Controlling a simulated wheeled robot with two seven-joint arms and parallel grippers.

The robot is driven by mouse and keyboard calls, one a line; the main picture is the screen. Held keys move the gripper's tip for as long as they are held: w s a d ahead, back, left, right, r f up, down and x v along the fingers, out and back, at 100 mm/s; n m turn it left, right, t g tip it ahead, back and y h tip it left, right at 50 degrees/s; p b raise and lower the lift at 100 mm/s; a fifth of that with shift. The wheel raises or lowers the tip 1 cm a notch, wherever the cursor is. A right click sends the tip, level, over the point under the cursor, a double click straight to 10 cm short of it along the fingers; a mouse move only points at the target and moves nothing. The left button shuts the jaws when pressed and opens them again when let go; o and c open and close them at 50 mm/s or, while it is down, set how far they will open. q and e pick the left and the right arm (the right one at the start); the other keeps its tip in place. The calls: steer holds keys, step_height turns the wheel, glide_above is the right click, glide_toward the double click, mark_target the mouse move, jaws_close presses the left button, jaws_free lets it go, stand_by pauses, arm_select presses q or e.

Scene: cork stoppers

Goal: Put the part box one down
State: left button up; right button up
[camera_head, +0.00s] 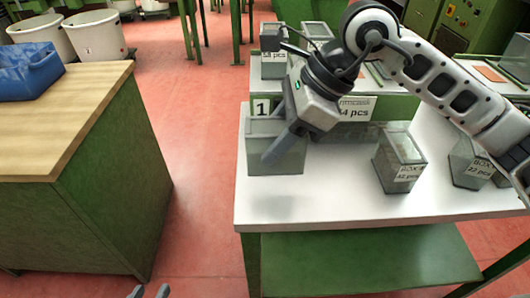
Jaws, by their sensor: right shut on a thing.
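The part box one (262,135) is a grey, partly see-through open box at the left end of the white table (300,205). My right gripper (279,150) reaches over it from the right and is shut on its wall, with a finger down at its front. The box looks upright at the table top; whether it touches the surface is hard to tell. The gripper hides part of the box and its inside. My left gripper (149,291) shows only its fingertips at the bottom edge, apart and empty.
A labelled grey box (399,160) stands right of box one, with another box (468,163) farther right. White number and count signs (355,108) stand behind. The front of the table is clear. A wooden-topped green cabinet (75,115) with a blue bin (28,70) stands left.

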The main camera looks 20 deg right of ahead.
steer(key=w+f, duration=0.2)
steer(key=shift+a+f, duration=0.35)
steer(key=f, duration=0.3)
steer(key=shift+w+f, duration=0.2)
steer(key=shift+f, duration=0.15)
steer(key=o, duration=1.1)
steer(key=shift+r, duration=0.2)
